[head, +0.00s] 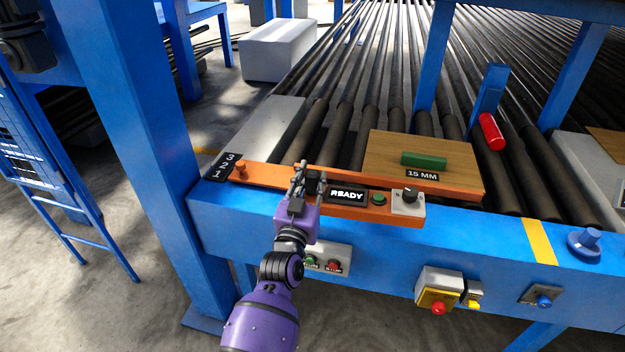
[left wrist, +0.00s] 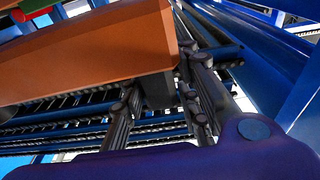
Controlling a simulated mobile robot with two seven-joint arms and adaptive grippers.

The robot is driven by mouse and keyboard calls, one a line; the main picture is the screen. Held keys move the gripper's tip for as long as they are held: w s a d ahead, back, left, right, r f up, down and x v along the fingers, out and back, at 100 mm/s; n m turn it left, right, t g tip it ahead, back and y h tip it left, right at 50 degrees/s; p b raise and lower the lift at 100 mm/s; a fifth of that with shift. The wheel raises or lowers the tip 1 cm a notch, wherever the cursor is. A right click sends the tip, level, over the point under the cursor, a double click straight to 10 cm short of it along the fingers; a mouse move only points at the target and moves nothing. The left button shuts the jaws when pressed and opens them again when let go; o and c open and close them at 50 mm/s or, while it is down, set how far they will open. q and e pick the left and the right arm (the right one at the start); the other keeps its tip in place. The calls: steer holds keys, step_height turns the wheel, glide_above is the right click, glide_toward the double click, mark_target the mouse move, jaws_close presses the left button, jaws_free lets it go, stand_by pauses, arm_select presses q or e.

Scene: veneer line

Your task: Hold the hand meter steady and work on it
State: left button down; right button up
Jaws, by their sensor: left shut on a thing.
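The hand meter (head: 375,214) is a long orange body lying along the blue front rail. It carries a dark display reading READY (head: 347,195), a green button (head: 378,198) and a black knob (head: 409,194) on a pale plate. My left gripper (head: 311,181) is shut on the meter just left of the display. In the left wrist view the orange body (left wrist: 90,50) fills the upper left, with a dark block between the fingers of my gripper (left wrist: 160,88). The fingers hide part of the meter. My right gripper is not in view.
A wooden board (head: 387,151) with a green bar (head: 424,160) and a 15 MM label lies behind the meter. The blue rail (head: 390,250) carries several push buttons. A blue post (head: 140,130) rises at left.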

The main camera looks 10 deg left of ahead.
arm_select(q)
steer(key=shift+w+a+f+b, duration=0.15)
steer(key=shift+w+f+b, duration=0.3)
steer(key=shift+w+f, duration=0.3)
steer(key=shift+w+a+f+b, duration=0.2)
steer(key=shift+w+f+b, duration=0.4)
steer(key=shift+w+f, duration=0.3)
steer(key=shift+w+a+f+b, duration=0.1)
steer(key=shift+w+f+b, duration=0.25)
steer(key=shift+w, duration=0.1)
steer(key=shift+w+a+f+b, duration=0.2)
steer(key=shift+w+f+b, duration=0.5)
steer(key=shift+w+f, duration=0.25)
steer(key=shift+w+a+f+b, duration=0.2)
steer(key=shift+w+f+b, duration=0.45)
steer(key=shift+w+f, duration=0.3)
steer(key=shift+w+a+f+b, duration=0.1)
steer(key=shift+w+f+b, duration=0.45)
steer(key=shift+w, duration=0.25)
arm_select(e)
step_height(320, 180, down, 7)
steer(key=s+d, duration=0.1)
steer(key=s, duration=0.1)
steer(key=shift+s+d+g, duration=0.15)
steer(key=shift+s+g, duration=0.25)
arm_select(q)
steer(key=shift+f, duration=0.3)
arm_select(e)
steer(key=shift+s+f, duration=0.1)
